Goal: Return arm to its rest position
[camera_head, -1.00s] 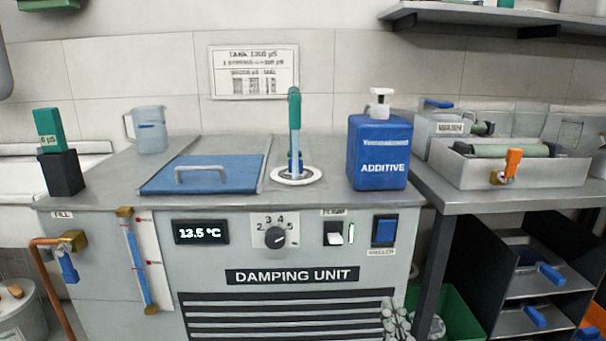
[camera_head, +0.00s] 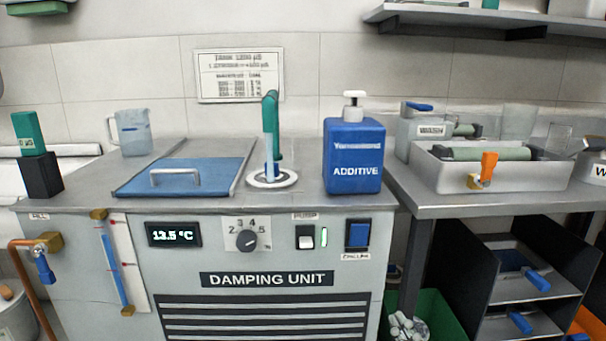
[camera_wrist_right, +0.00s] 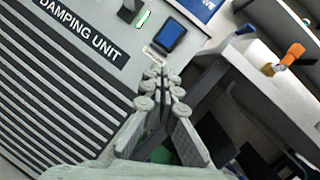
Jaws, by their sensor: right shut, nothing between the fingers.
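My right gripper (camera_head: 408,326) shows at the bottom edge of the head view, just right of the damping unit (camera_head: 200,240) and in front of a green bin (camera_head: 440,310). In the right wrist view, its two fingers (camera_wrist_right: 160,82) come together at the tips, shut with nothing between them. They point toward the unit's front near the blue chiller switch (camera_wrist_right: 170,35). Most of my right arm is out of view. My left gripper is not in view.
A blue additive bottle (camera_head: 353,160), a blue lid (camera_head: 190,172) and a clear jug (camera_head: 132,130) stand on the unit. To the right is a bench with a grey tray (camera_head: 480,175). Below it is a dark rack (camera_head: 480,250).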

